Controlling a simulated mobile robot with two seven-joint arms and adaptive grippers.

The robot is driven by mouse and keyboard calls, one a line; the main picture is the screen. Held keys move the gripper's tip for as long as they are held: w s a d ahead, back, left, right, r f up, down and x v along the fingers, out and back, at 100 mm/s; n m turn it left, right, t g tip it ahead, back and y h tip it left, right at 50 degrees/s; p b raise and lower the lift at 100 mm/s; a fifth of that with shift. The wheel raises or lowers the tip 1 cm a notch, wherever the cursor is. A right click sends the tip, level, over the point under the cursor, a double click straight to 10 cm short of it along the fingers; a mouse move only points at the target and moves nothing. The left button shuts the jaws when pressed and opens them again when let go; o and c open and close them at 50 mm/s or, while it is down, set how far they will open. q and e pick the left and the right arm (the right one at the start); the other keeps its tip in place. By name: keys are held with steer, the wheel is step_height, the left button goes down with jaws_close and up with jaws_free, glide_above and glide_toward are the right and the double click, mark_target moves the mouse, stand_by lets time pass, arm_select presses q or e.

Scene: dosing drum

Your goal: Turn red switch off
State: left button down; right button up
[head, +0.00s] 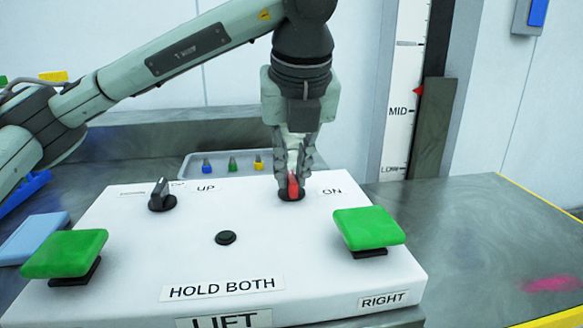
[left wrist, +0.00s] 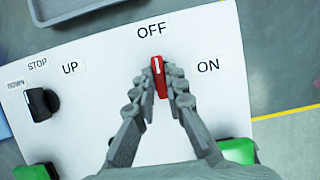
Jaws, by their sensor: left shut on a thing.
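The red switch (head: 292,188) is a knob on the white control box (head: 130,225). In the left wrist view the red switch (left wrist: 158,76) has a white mark at its far end, which points up toward the OFF label (left wrist: 148,30). The ON label (left wrist: 208,66) is to its right. My left gripper (head: 294,178) comes down from above with its fingers shut on the red switch, one on each side. It also shows in the left wrist view (left wrist: 160,82). In the head view the gripper hides the OFF label. My right gripper is not in view.
A black knob (head: 161,195) with UP and STOP labels is on the left of the box. Green buttons stand at left (head: 65,254) and right (head: 368,229), with a small black button (head: 226,238) between. A tray (head: 188,166) with small coloured items lies behind.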

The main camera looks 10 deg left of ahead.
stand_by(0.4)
arm_select(q)
steer(key=c, duration=1.6)
jaws_free()
steer(key=shift+o, duration=0.2)
steer(key=shift+r, duration=0.1)
steer(key=v, duration=1.2)
steer(key=shift+s+d, duration=0.1)
steer(key=shift+d, duration=0.05)
